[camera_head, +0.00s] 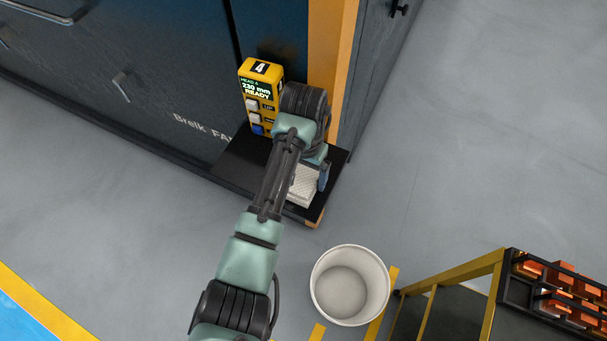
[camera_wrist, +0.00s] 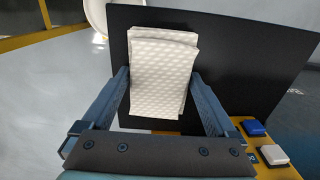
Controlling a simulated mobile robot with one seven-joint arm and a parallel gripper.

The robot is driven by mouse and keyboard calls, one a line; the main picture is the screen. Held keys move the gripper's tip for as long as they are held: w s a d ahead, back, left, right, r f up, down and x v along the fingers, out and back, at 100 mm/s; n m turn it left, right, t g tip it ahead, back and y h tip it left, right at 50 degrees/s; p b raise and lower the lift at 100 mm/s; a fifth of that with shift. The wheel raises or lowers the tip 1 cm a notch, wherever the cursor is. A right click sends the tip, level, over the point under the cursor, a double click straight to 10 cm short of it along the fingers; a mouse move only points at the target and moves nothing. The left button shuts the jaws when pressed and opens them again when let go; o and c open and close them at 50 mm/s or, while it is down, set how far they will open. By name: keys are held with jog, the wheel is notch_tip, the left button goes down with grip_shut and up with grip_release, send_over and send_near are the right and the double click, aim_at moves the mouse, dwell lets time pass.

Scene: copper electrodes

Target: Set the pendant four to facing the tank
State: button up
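Pendant four is a yellow box (camera_head: 258,92) with a black "4" label, standing upright on a black shelf against a dark cabinet. Its green screen reads "HEAD 4 230 mm READY", above white and blue buttons; my arm covers part of its right side. In the wrist view its blue and white buttons (camera_wrist: 270,143) show at the lower right. My gripper (camera_wrist: 158,74) is open, with its fingers on either side of a stack of white dimpled wipes (camera_wrist: 162,70). I cannot tell whether the fingertips reach down beside the stack. No tank is clearly recognisable.
The black shelf (camera_head: 236,166) juts out from the dark cabinet (camera_head: 180,70), beside an orange post (camera_head: 334,50). A white bin (camera_head: 349,285) stands on the floor in front. A yellow-framed rack (camera_head: 455,278) with copper blocks stands at the lower right. The grey floor on the right is clear.

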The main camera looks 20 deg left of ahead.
aim_at(303, 175)
jog(key=c, duration=1)
notch_tip(303, 175, up, 10)
jog(key=shift+r+p, duration=0.1)
jog(key=shift+p, duration=0.8)
jog(key=shift+c, duration=0.2)
